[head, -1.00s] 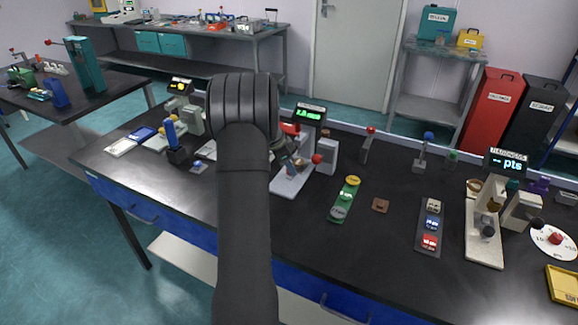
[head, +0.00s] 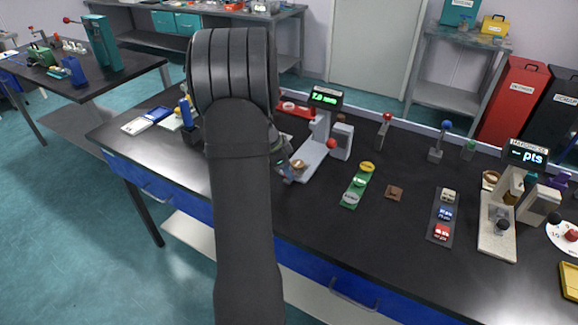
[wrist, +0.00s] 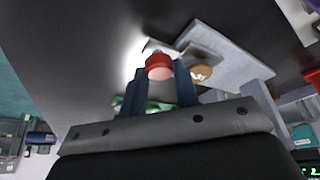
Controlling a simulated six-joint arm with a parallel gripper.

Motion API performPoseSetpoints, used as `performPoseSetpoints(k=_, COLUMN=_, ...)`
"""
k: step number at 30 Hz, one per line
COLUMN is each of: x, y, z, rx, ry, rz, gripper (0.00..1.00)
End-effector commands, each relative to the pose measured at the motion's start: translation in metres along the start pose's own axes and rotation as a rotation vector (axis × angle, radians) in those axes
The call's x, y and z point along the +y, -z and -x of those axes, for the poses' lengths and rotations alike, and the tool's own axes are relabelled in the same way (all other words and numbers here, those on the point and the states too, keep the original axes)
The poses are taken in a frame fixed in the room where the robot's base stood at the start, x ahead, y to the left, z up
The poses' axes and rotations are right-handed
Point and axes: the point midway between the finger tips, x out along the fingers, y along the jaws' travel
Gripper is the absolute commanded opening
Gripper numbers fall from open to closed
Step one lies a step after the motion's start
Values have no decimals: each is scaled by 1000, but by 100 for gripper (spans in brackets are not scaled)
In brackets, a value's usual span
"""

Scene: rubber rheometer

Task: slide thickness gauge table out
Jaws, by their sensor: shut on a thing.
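The thickness gauge (head: 309,160) stands on the bench with a pale grey base, an upright column and a green-lit display (head: 325,98). A red ball knob (head: 331,143) sits at its side. My gripper (head: 288,172) is low at the front left of the gauge base, partly hidden by my arm. In the wrist view my gripper (wrist: 158,85) is shut on a red knob (wrist: 159,65). Just beyond the knob is a small metallic table (wrist: 198,50) with a tan disc (wrist: 201,74) near it, over the pale base (wrist: 232,52).
A dark rack of coloured blocks (head: 441,215) and the hardness tester (head: 497,225) stand farther right. Bare bench lies in front of the gauge.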

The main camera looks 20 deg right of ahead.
Motion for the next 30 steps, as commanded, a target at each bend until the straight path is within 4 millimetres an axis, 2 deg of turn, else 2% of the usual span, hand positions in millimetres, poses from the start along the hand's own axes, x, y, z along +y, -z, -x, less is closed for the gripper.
performPoseSetpoints(k=3, x=3, y=-4, z=0, rx=-6, ry=-10, rz=3, gripper=0)
performPoseSetpoints(k=4, x=3, y=-5, z=0, rx=-7, ry=-11, rz=3, gripper=30)
performPoseSetpoints(k=7, x=3, y=-4, z=0, rx=-6, ry=-10, rz=2, gripper=50)
performPoseSetpoints(k=16, x=2, y=-3, z=1, rx=-4, ry=-7, rz=2, gripper=50)
performPoseSetpoints(k=20, x=1, y=-2, z=11, rx=-3, ry=-5, rz=1, gripper=50)
performPoseSetpoints(k=23, x=1, y=-2, z=28, rx=-2, ry=-2, rz=1, gripper=50)
performPoseSetpoints(k=30, x=0, y=-2, z=87, rx=-3, ry=-2, rz=3, gripper=50)
